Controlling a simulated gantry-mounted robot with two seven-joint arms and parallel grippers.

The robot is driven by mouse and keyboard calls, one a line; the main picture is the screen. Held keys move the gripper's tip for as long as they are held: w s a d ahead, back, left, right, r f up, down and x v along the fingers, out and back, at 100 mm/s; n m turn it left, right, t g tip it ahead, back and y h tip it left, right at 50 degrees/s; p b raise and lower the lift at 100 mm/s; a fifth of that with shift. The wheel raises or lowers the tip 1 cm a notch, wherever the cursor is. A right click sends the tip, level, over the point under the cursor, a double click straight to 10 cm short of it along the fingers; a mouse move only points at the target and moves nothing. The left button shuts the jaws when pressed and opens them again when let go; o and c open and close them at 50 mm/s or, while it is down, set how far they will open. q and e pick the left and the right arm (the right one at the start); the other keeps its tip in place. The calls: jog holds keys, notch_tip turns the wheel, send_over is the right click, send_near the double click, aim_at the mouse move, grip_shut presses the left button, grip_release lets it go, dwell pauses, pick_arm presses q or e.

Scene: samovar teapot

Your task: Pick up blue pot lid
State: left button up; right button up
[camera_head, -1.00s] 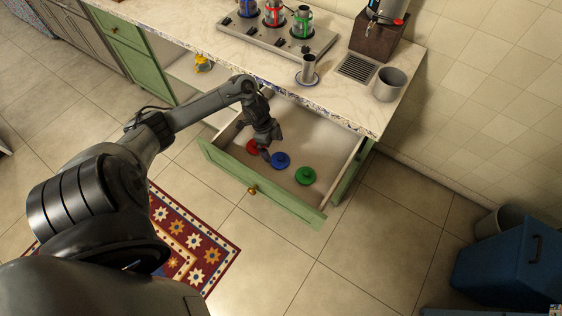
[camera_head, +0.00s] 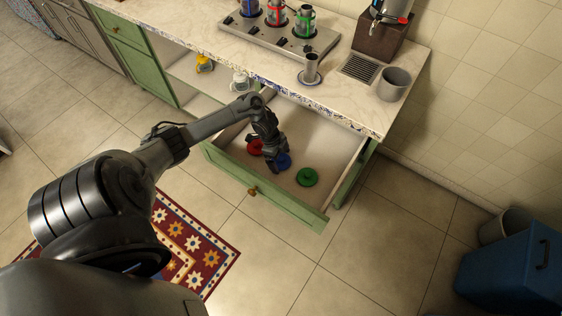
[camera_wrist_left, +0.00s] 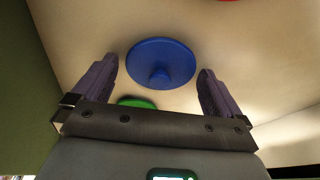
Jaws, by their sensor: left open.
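The blue pot lid (camera_head: 284,161) lies in the open drawer between the red lid (camera_head: 255,147) and the green lid (camera_head: 307,177). My left gripper (camera_head: 273,157) is above the drawer, partly covering the blue lid in the head view. In the left wrist view the blue lid (camera_wrist_left: 160,63) with its round knob sits ahead of and between the fingers of my open left gripper (camera_wrist_left: 160,82). The fingers do not touch it. The green lid (camera_wrist_left: 135,102) is partly hidden by the gripper body. My right gripper is not in view.
The open green drawer (camera_head: 265,190) surrounds the lids with its walls. The countertop (camera_head: 225,42) overhangs its back. A yellow pot (camera_head: 204,64) and a white pot (camera_head: 240,81) stand in the cabinet to the left. The drawer floor right of the green lid is clear.

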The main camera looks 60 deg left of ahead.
pick_arm(q)
jog(key=c, duration=0.9)
jog(key=shift+o, duration=0.2)
jog(key=shift+r, duration=0.1)
